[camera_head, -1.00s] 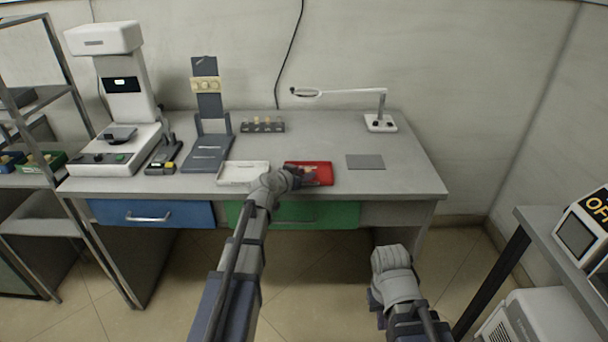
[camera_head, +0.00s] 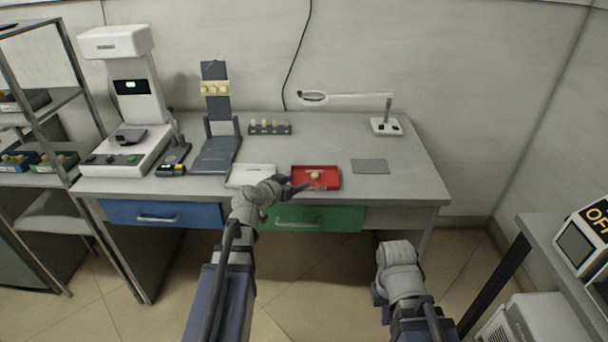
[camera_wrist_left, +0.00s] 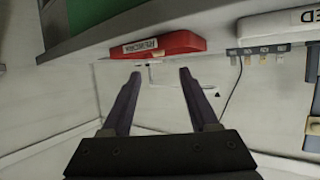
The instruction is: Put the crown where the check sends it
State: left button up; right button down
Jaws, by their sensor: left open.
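A small pale crown (camera_head: 315,176) lies in the red tray (camera_head: 331,183) near the front edge of the bench. My left gripper (camera_head: 297,188) is just in front and to the left of the red tray, apart from the crown. In the left wrist view my left gripper (camera_wrist_left: 160,75) is open with nothing between its fingers. The red tray (camera_wrist_left: 180,44) with its white label shows beyond the fingertips there; the crown is not visible in that view. My right arm hangs low in front of the bench, and its fingers do not show.
A white tray (camera_head: 240,180) is left of the red one. A dark rack with several pale pieces (camera_head: 269,129), a grey stand (camera_head: 215,150), a white instrument (camera_head: 135,95) and a magnifier lamp (camera_head: 385,125) stand behind. A grey mat (camera_head: 370,166) lies at right.

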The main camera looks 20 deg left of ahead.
pick_arm(q)
jog(key=v, duration=0.2)
jog(key=shift+s+a+r+p, duration=0.1)
jog(key=shift+s+p, duration=0.2)
jog(key=shift+s, duration=0.05)
jog(key=s+d+f+m+g+h, duration=0.1)
jog(key=s+d+f+g, duration=0.3)
jog(key=d, duration=0.5)
jog(key=s+d+f+m+g+h, duration=0.1)
jog(key=s+d+f+g, duration=0.2)
jog(key=s+d+f, duration=0.35)
jog(key=s+d+f+g+y, duration=0.1)
jog(key=s+d+g+y, duration=0.1)
jog(key=s, duration=0.4)
jog(key=s+d+f+n+g+y, duration=0.1)
jog(key=s+d+f+g+y, duration=0.1)
jog(key=s, duration=0.5)
jog(key=d+g+y, duration=0.1)
jog(key=g+y, duration=0.1)
jog(key=shift+s+y, duration=0.15)
jog(key=shift+y, duration=0.15)
jog(key=shift+r, duration=0.1)
